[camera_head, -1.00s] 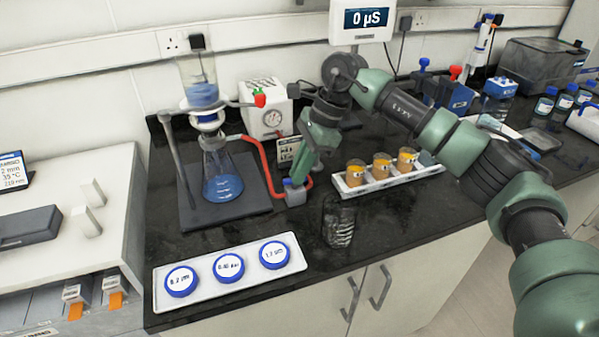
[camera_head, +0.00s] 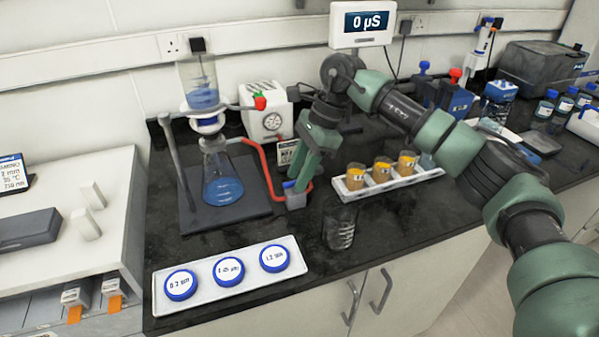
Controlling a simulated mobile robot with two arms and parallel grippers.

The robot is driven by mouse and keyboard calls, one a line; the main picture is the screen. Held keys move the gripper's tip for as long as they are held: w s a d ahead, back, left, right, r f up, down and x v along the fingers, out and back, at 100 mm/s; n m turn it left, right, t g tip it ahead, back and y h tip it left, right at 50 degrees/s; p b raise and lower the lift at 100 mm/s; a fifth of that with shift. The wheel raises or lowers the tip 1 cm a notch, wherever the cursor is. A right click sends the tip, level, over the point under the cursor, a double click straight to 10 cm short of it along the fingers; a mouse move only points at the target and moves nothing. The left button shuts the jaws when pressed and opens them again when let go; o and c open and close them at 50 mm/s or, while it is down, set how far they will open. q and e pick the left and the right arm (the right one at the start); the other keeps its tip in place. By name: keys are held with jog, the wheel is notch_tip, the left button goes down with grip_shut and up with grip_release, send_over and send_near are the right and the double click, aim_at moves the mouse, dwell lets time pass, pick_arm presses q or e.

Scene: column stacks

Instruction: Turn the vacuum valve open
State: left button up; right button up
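The vacuum valve (camera_head: 295,199) is a small grey block with a blue handle on top, on the black bench at the end of the red hose (camera_head: 266,168). My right gripper (camera_head: 298,180) points down at it, fingertips at the blue handle and partly covering it. I cannot tell whether the fingers are closed on the handle or just around it. The hose runs from the filter flask (camera_head: 221,180), which holds blue liquid, under a funnel of blue liquid (camera_head: 203,95). My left gripper is not in view.
A pump with a round gauge (camera_head: 268,118) stands behind the valve. A clear beaker (camera_head: 339,228) is close in front at the right, and a white rack of amber-filled vials (camera_head: 388,184) is further right. A tray of blue-rimmed filter discs (camera_head: 228,273) lies at the front.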

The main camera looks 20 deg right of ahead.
jog(key=b+v, duration=0.1)
jog(key=v, duration=0.7)
jog(key=shift+f, duration=0.1)
